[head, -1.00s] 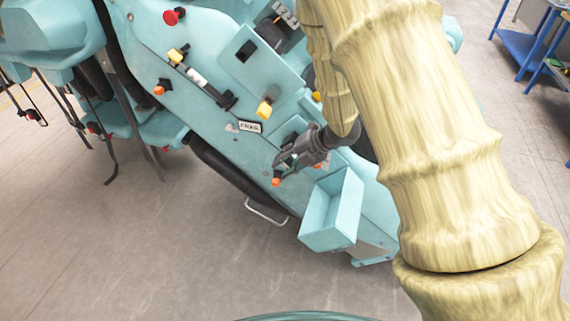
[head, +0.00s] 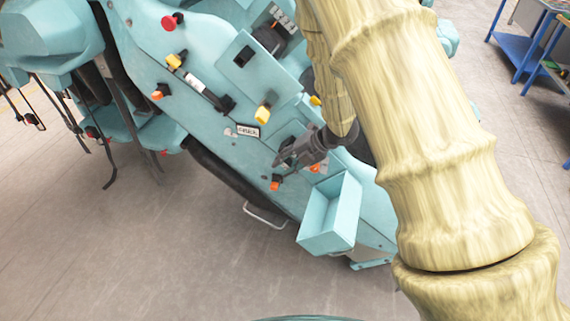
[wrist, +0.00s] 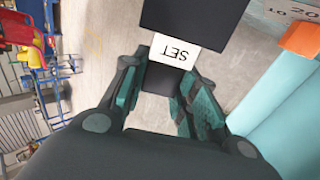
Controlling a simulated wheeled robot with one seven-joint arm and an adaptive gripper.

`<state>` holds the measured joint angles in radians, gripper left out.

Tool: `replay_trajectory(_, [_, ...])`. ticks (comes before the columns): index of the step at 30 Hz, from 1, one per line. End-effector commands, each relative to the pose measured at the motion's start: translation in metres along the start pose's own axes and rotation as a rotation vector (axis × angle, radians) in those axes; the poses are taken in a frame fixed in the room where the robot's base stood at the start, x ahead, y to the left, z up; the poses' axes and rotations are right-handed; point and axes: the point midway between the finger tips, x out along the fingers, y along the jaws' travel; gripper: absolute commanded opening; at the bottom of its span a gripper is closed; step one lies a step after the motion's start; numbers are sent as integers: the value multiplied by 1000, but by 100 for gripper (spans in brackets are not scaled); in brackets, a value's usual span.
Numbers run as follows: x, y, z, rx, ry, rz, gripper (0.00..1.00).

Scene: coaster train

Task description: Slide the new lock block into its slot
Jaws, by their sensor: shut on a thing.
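My gripper (wrist: 165,92) is shut on a dark block (wrist: 195,18) that carries a white label reading SET, upside down in the wrist view. The block's narrower dark lower part is between the two fingers, and its wide part extends past the top edge of the view. In the head view my gripper (head: 287,157) is close to the sloping teal car panel (head: 215,115), beside a small white label. The block cannot be made out clearly there. I cannot pick out the slot in either view.
An open teal box (head: 329,220) is just below my gripper. An orange knob (head: 275,185) is close by. Blue workbenches (head: 530,50) stand at the far right.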

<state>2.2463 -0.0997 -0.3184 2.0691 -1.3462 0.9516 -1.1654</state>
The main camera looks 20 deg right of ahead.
Motion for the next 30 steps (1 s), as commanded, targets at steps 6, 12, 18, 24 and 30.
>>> replay_trajectory(6, [0,0,4,0,0,0,0])
replay_trajectory(12, [0,1,8,0,-1,1,0])
replay_trajectory(18, [0,0,12,-1,-1,1,0])
replay_trajectory(24, [0,0,15,0,-1,0,31])
replay_trajectory(30, [0,0,15,0,-1,0,54])
